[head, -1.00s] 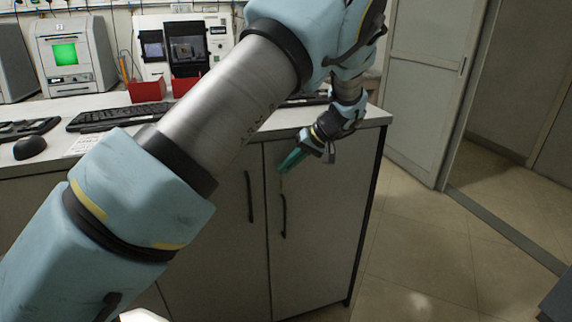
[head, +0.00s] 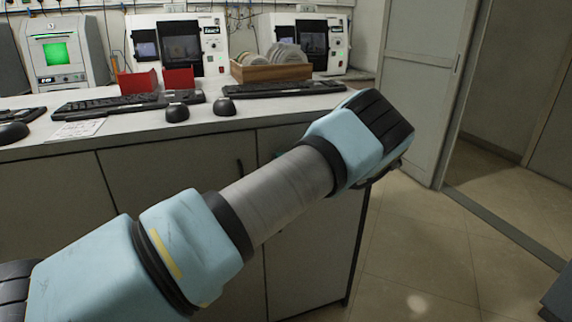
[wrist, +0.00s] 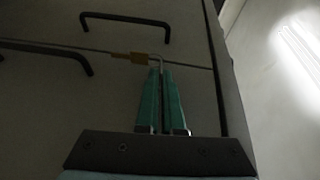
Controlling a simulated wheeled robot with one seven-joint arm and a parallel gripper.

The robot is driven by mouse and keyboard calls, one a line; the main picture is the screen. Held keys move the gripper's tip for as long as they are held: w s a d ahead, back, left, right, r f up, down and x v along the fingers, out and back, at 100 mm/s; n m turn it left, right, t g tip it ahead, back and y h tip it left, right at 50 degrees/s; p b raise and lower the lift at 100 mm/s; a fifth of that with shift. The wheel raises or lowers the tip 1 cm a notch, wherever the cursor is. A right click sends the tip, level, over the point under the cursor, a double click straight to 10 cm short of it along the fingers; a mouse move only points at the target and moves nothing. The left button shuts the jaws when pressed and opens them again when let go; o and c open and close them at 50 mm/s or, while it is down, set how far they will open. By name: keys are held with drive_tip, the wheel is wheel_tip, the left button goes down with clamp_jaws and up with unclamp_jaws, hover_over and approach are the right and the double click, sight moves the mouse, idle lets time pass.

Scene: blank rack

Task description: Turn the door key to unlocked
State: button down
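The door key shows in the wrist view as a thin grey piece (wrist: 158,62) with a yellow-orange tag (wrist: 130,57) beside it, to the left. It is close to the seam between two grey cabinet doors (wrist: 190,95). My gripper (wrist: 159,73) has two green fingers, nearly together, with their tips at the grey piece. The fingers look shut on it; the lock itself and the contact are too dark and small to see clearly. In the head view my arm hides the gripper and the key in front of the cabinet (head: 310,250).
Black bar handles (wrist: 125,17) stand out from the doors near the key. The counter (head: 230,122) above carries keyboards (head: 285,88), a wooden tray (head: 240,74) of discs and white machines. Open floor (head: 430,240) lies right of the cabinet.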

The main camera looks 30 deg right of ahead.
drive_tip(key=shift+f+t+y+b, duration=0.25)
drive_tip(key=shift+t+y+b, duration=0.05)
drive_tip(key=shift+y+b, duration=0.15)
drive_tip(key=shift+m, duration=0.3)
drive_tip(key=c, duration=1.1)
unclamp_jaws()
drive_tip(key=shift+y, duration=0.25)
drive_tip(key=shift+o, duration=0.2)
drive_tip(key=shift+d, duration=0.1)
